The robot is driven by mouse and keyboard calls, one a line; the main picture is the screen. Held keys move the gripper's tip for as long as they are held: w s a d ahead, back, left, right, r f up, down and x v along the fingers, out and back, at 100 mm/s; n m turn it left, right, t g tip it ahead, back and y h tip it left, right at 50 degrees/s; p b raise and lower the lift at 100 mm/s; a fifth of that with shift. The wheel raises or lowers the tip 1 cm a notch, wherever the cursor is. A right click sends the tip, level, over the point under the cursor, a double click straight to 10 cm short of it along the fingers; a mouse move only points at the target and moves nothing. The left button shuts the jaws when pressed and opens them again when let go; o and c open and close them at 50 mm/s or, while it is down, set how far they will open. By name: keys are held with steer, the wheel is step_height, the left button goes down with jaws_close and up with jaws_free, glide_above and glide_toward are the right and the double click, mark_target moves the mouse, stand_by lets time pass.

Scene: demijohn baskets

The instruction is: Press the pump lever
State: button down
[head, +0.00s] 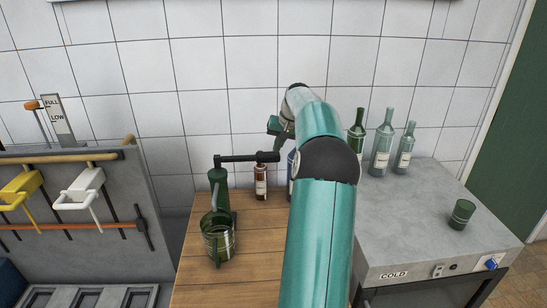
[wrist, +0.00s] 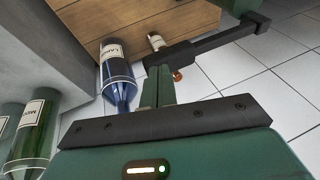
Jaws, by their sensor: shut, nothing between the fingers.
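The green pump (head: 217,187) stands on the wooden counter, left of my arm in the head view. Its dark lever (head: 240,157) sticks out level to the right, ending in a thicker block. The lever (wrist: 205,47) also crosses the upper part of the wrist view. My gripper (head: 280,146) is just above the lever's free end, partly hidden by my arm. In the wrist view my gripper's fingers (wrist: 158,75) are closed together with nothing between them, their tips close to the lever's end. I cannot tell whether they touch it.
A green-tinted glass vessel (head: 218,242) is in front of the pump. A brown bottle (head: 261,182) stands under the lever, with a blue bottle (wrist: 117,78) nearby. Several green bottles (head: 382,149) and a green cup (head: 461,214) stand on the grey unit at right.

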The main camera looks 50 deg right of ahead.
steer(key=shift+v, duration=1.8)
